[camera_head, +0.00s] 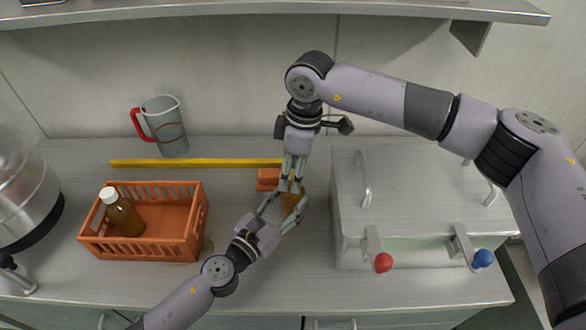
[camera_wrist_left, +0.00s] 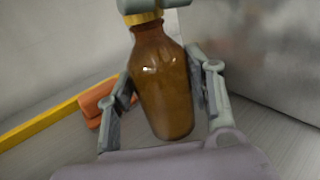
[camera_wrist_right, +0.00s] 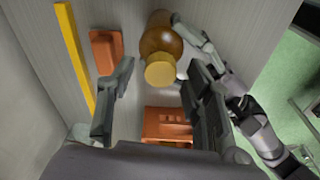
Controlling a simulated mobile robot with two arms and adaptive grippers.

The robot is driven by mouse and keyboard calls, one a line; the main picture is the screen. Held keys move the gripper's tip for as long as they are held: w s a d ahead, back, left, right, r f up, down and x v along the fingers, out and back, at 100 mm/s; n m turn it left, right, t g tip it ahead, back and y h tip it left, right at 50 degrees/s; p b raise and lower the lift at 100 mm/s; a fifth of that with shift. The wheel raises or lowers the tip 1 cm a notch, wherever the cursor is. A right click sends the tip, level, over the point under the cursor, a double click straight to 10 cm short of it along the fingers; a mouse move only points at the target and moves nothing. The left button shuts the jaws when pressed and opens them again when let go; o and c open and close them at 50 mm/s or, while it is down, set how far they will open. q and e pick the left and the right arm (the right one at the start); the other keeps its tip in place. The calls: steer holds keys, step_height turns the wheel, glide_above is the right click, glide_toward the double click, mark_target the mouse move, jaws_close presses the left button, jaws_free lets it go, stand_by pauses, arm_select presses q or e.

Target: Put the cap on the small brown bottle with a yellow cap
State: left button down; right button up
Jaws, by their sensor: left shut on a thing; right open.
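The small brown bottle (camera_wrist_left: 165,85) is held near upright, slightly tilted in the left wrist view, above or on the worktop. My left gripper (camera_head: 284,217) is shut around its body. The yellow cap (camera_wrist_right: 160,72) is at the bottle's mouth; it shows as a yellow band on the neck in the left wrist view (camera_wrist_left: 143,18). I cannot tell how tightly it sits. My right gripper (camera_head: 291,184) is over the bottle, pointing down and open. Its fingers (camera_wrist_right: 156,97) are apart, with the cap just beyond their tips. In the head view these fingers partly hide the bottle (camera_head: 290,203).
An orange crate (camera_head: 155,249) holds a white-capped brown bottle (camera_head: 124,216). Behind my grippers are an orange block (camera_head: 267,180) and a yellow strip (camera_head: 190,163). A jug (camera_head: 168,128) stands at the back. A metal box (camera_head: 425,210) with red and blue knobs is at the right.

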steer(key=shift+r, duration=0.1)
steer(key=shift+r, duration=2.15)
steer(key=shift+c, duration=0.3)
